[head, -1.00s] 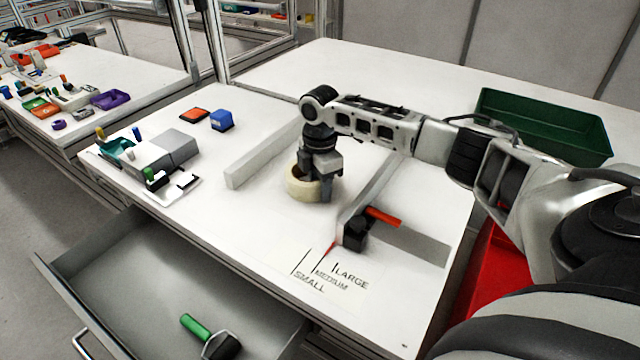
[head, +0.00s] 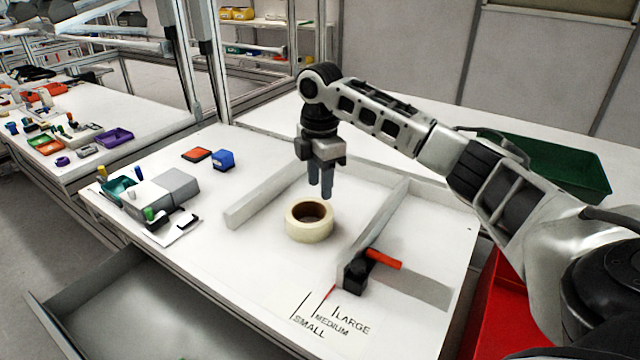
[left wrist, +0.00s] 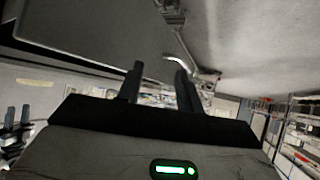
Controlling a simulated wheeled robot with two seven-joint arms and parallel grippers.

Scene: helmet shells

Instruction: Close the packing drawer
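The packing drawer (head: 165,305) stands pulled out below the table's front left side; its near part is cut off by the bottom of the head view. My right gripper (head: 320,192) hangs just above a cream tape roll (head: 309,222), with its fingers slightly apart and nothing between them. My left gripper (left wrist: 158,85) shows only in the left wrist view, with its two dark fingers apart and empty. A pale curved bar (left wrist: 182,48), which looks like the drawer handle, is beyond the fingertips. I cannot tell whether they touch.
The white table (head: 255,260) holds pale divider bars, a black block with a red bar (head: 384,259), and a grey device (head: 165,190) at the left. A red bin (head: 500,310) and a green tray (head: 560,170) are at the right.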

